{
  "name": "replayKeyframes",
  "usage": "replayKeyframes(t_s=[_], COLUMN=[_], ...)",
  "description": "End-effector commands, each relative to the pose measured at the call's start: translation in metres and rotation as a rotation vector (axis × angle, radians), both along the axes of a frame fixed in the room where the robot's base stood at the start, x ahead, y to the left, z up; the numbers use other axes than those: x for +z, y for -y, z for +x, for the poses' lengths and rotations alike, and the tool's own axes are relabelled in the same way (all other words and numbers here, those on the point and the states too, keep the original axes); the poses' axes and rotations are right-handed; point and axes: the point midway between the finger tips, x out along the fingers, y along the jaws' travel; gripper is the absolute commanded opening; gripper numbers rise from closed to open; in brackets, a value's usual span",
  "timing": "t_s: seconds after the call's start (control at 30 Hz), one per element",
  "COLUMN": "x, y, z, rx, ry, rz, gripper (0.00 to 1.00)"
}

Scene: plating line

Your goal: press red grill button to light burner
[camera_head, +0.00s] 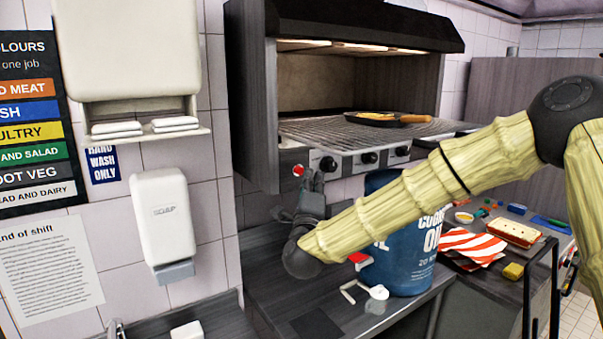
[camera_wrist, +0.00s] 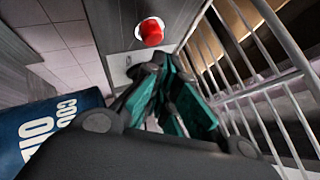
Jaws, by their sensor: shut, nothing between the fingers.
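The red grill button (camera_head: 298,170) sits at the left end of the grill's front panel, left of the black knobs. The grill (camera_head: 370,132) has a wire rack under a dark hood; no flame shows.
A pan (camera_head: 385,119) with food lies on the rack. A blue cooking oil drum (camera_head: 405,275) stands below the grill, behind my arm. Red-striped paper (camera_head: 470,243) and a sandwich (camera_head: 515,232) lie on the counter at right. A soap dispenser (camera_head: 163,220) hangs at left.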

Motion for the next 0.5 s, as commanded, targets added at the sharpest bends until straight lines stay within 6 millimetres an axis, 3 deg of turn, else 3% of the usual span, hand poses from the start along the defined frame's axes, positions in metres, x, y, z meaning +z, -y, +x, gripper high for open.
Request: replayKeyframes(t_s=[0.5], x=[0.0004], y=[-0.0050], z=[0.0060], rx=[0.000], ry=[0.000], rz=[0.000], gripper=[0.00])
